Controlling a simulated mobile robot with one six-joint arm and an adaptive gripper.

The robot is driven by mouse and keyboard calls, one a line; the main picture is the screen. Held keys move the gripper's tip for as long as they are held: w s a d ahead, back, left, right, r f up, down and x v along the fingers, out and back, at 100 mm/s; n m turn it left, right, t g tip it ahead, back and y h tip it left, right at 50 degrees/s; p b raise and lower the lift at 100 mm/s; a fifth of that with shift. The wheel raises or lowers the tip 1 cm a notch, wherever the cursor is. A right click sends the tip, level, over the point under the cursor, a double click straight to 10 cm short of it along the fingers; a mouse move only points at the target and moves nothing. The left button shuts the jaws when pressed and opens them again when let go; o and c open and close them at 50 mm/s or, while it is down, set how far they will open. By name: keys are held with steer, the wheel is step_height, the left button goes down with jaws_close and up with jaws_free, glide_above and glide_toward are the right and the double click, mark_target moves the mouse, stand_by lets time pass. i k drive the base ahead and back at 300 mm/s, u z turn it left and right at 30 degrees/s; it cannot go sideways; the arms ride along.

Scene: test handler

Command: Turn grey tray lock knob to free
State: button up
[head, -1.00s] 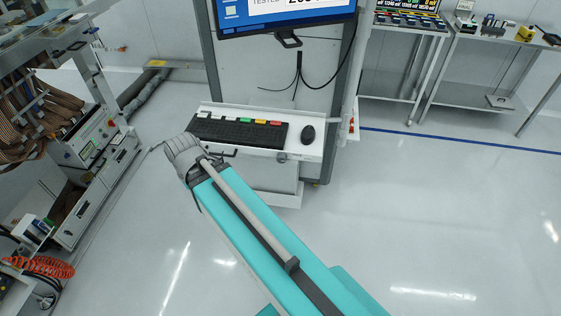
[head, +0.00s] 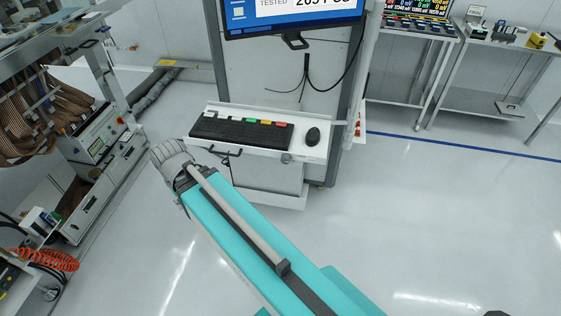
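The pull-out keyboard tray (head: 313,152) is white and juts from the front of a tall cabinet. A small grey round part (head: 287,158) sits at its front edge, right of the middle, and looks like the tray lock knob. It is too small to tell which way it is turned. A dark handle (head: 228,154) is on the tray's front edge, left of the knob. My teal arm reaches up from the bottom, and its grey joint is left of the tray. My gripper is not in view.
A black keyboard (head: 240,132) with several coloured keys and a mouse (head: 313,136) lie on the tray. A monitor (head: 292,14) hangs above. A rack with cables (head: 45,110) stands left, benches (head: 480,100) back right. The floor right of the tray is clear.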

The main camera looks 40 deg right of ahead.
mark_target(286, 158)
steer(key=u, duration=0.05)
steer(key=k, duration=1.85)
steer(key=z, duration=0.75)
steer(key=i, duration=1)
steer(key=u, duration=0.05)
